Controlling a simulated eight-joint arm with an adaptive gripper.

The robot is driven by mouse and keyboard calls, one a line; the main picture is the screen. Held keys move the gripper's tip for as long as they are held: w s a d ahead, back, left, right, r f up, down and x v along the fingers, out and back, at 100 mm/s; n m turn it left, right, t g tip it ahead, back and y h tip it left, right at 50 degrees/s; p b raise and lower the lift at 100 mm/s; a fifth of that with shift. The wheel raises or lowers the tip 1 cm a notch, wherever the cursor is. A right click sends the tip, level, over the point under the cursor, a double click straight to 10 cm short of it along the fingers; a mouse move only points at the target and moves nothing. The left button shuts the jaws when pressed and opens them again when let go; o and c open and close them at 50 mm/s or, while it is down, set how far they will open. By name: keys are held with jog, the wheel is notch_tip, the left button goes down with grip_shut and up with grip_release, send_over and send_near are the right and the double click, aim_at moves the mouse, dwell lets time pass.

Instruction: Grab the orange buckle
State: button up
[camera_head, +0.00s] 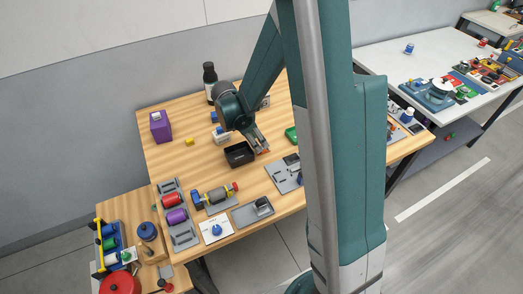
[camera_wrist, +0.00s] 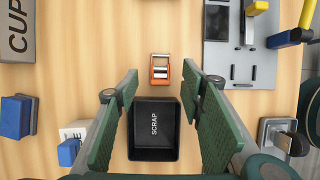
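The orange buckle (camera_wrist: 160,69) lies on the wooden table just beyond the far edge of the black SCRAP bin (camera_wrist: 153,152) in the wrist view. It has a metal bar across it and a small dark and white part inside. My gripper (camera_wrist: 160,82) is open, its two green pads spread wide on either side of the bin and pointing toward the buckle. Nothing is between the pads in their grip. In the head view my gripper (camera_head: 260,143) hangs over the table close to the black bin (camera_head: 239,155), with a bit of orange showing near its fingertips.
A grey board with metal parts (camera_wrist: 236,45) lies right of the buckle. A blue block (camera_wrist: 17,116) and a white box with a blue part (camera_wrist: 76,140) are at left. A black bottle (camera_head: 210,82) and purple box (camera_head: 160,127) stand farther back. Table around the buckle is clear.

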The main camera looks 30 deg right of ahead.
jog(key=shift+x, duration=2.35)
jog(key=shift+a, duration=0.2)
jog(key=c, duration=1.1)
